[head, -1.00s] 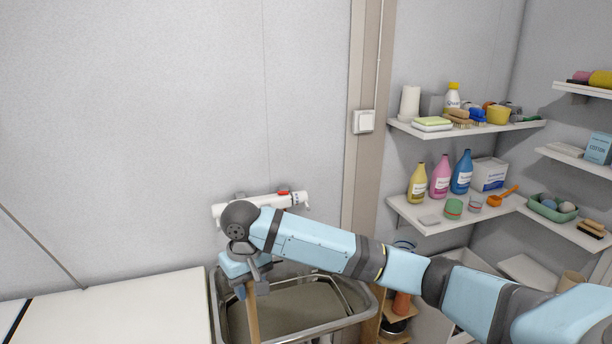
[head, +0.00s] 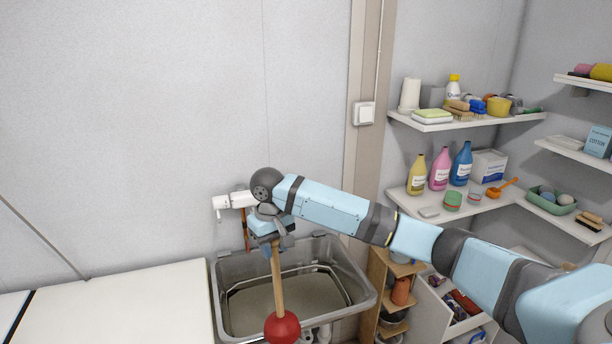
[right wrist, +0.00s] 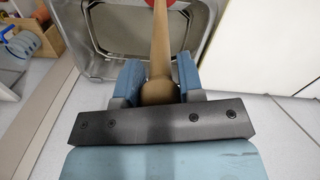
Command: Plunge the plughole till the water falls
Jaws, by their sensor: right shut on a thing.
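My right gripper (head: 272,244) is shut on the wooden handle of a plunger (head: 278,285). The plunger hangs nearly upright with its red rubber cup (head: 282,327) at the bottom, in front of the basin's near rim in the head view. The metal basin (head: 350,265) holds murky greyish water (head: 310,292). The plughole is not visible. In the right wrist view, the handle (right wrist: 160,50) runs between the blue fingers (right wrist: 158,82), and a bit of the red cup shows at the top edge. My left gripper is not in view.
A white tap unit (head: 232,200) is on the wall behind the basin, partly hidden by my arm. A white worktop (head: 120,305) adjoins on the left. A wooden rack (head: 380,290) stands close on the right, with laden shelves (head: 470,205) beyond.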

